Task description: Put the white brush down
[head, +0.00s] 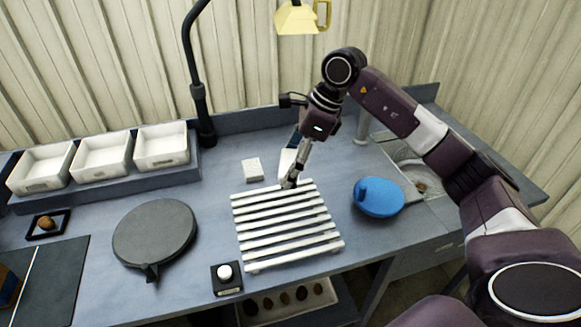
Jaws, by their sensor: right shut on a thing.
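My right gripper (291,181) reaches down to the back edge of the white slatted rack (285,213). Its fingers are shut on the white brush, which is mostly hidden at the fingertips and hard to tell from the white slats. I cannot tell whether the brush touches the rack. A flat white piece (287,162) with a dark blue part above it shows just behind the fingers; I cannot tell what it is. My left gripper is not in view.
A white block (252,169) lies behind the rack. A blue round thing (379,198) is right of it, near a sink (421,184). A dark round plate (155,232) and a black-based white knob (226,276) are nearer left. White trays (101,156) stand at back left.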

